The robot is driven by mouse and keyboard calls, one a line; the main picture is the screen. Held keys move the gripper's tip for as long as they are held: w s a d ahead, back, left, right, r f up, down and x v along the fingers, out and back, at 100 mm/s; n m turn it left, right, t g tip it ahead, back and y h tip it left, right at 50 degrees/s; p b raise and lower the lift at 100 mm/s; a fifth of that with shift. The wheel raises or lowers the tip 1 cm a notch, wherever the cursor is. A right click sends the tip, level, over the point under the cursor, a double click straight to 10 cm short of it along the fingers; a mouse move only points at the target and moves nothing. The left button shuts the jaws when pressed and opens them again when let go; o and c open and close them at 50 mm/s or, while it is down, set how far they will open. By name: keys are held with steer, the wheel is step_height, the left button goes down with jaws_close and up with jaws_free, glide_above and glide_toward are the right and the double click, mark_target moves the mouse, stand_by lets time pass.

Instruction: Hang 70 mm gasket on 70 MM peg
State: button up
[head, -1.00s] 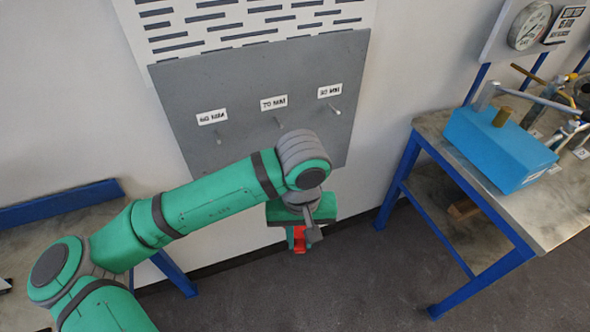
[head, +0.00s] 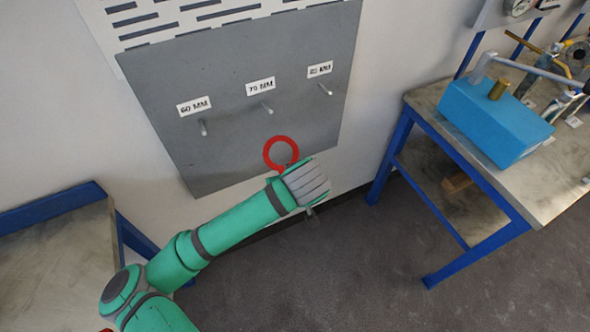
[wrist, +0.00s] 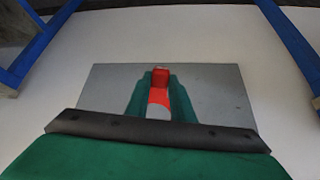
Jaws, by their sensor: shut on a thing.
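A red ring gasket (head: 269,152) stands up from my gripper (head: 287,170) in the head view, in front of the grey peg board (head: 225,155). My gripper is shut on the gasket's lower edge. In the wrist view, the gasket (wrist: 160,96) shows between the green fingers of my gripper (wrist: 160,80). The 70 MM peg (head: 267,108) sticks out under its label (head: 261,87), above the gasket in the head view. The gasket is apart from the peg. The pegs do not show in the wrist view.
The 60 MM peg (head: 203,128) is to the left and another labelled peg (head: 325,89) to the right. A bench (head: 540,190) with a blue box (head: 497,125) stands at right. Another bench (head: 60,250) stands at left. Floor between them is clear.

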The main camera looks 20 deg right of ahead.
steer(key=shift+w+d+f+n+t, duration=0.3)
steer(key=shift+w+d+t, duration=0.35)
steer(key=shift+t, duration=0.35)
steer(key=w+d+r+n+t+y, duration=0.1)
steer(key=w+t, duration=0.3)
steer(key=w, duration=0.6)
steer(key=shift+w+r+n+t, duration=0.2)
steer(key=shift+w+n+t, duration=0.1)
steer(key=shift+w+n, duration=0.1)
stand_by(0.8)
stand_by(0.6)
steer(key=o, duration=1)
